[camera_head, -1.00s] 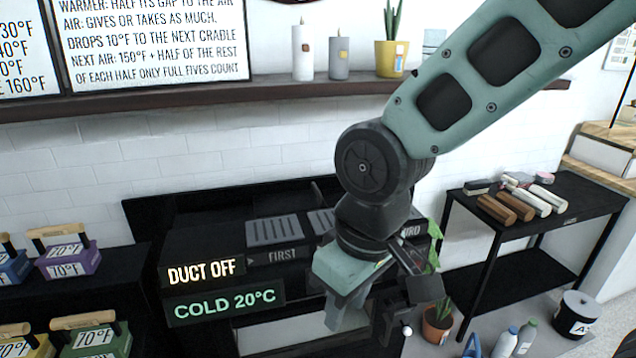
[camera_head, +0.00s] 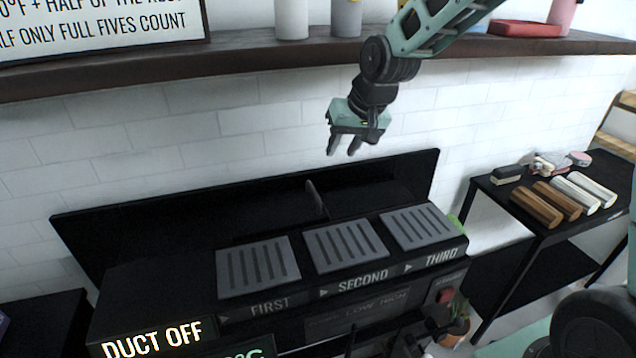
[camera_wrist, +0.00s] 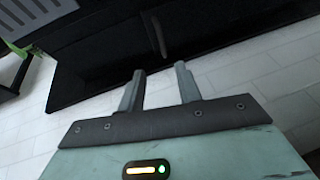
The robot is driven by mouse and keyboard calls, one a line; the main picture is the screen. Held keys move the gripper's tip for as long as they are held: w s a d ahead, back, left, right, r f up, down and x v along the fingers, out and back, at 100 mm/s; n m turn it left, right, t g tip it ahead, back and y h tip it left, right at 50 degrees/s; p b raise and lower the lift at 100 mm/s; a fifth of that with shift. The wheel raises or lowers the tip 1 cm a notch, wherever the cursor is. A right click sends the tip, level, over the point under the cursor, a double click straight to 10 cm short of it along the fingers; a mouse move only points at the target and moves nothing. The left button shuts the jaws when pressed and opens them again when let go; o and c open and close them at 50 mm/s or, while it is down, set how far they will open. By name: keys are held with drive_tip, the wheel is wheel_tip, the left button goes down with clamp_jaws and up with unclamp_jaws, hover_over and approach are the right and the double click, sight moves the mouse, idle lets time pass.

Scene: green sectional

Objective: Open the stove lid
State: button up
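The stove (camera_head: 190,290) is a black unit with grey slotted plates on top, labelled FIRST, SECOND and THIRD. Its wide black lid (camera_head: 130,225) appears raised behind the plates, along the white tiled wall, leaving them uncovered. A dark upright handle (camera_head: 316,200) stands out from the lid's middle. My gripper (camera_head: 344,150) is above the lid's top edge, fingers down, apart from it. In the wrist view, the two fingers (camera_wrist: 160,72) are spread with nothing between them. The lid (camera_wrist: 90,70) and its handle (camera_wrist: 158,38) show beyond them.
A dark shelf (camera_head: 250,60) with candles runs along the wall above. A black side table (camera_head: 520,222) with several wooden and white cylinders stands at the right. Lit signs reading DUCT OFF (camera_head: 155,338) are at the front left. The space above the plates is clear.

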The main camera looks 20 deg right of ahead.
sight(317, 195)
drive_tip(key=x, duration=1.7)
drive_tip(key=shift+f, duration=0.15)
clamp_jaws()
